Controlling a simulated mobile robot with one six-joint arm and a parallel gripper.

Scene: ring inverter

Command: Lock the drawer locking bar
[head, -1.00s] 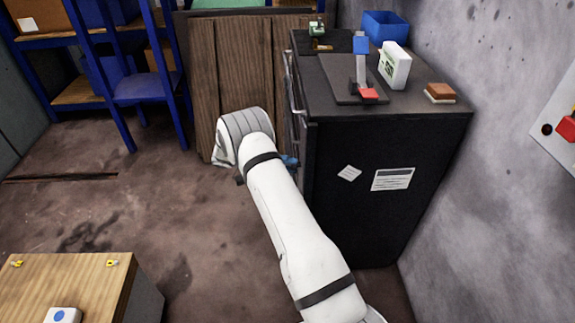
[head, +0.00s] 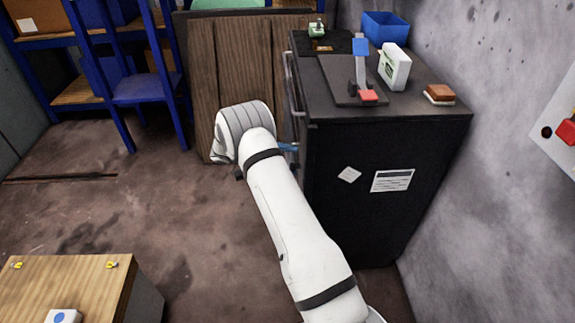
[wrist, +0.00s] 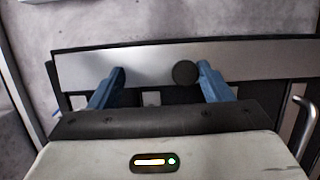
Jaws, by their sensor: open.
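A black drawer cabinet (head: 352,160) stands at the right, its front facing left and seen edge-on in the head view. In the wrist view a long flat silver bar (wrist: 140,66) crosses the cabinet front and has a dark round knob (wrist: 185,73) on it. It looks like the locking bar. My gripper (wrist: 161,70) is open, its blue fingers on either side of the knob in the picture, the right one closer. I cannot tell whether a finger touches the knob or bar. In the head view a blue fingertip (head: 289,147) shows beside the cabinet front; my arm hides the rest.
A curved metal handle (wrist: 302,125) is at the right of the wrist view. A wooden-topped bench (head: 75,285) stands at lower left; open floor lies between.

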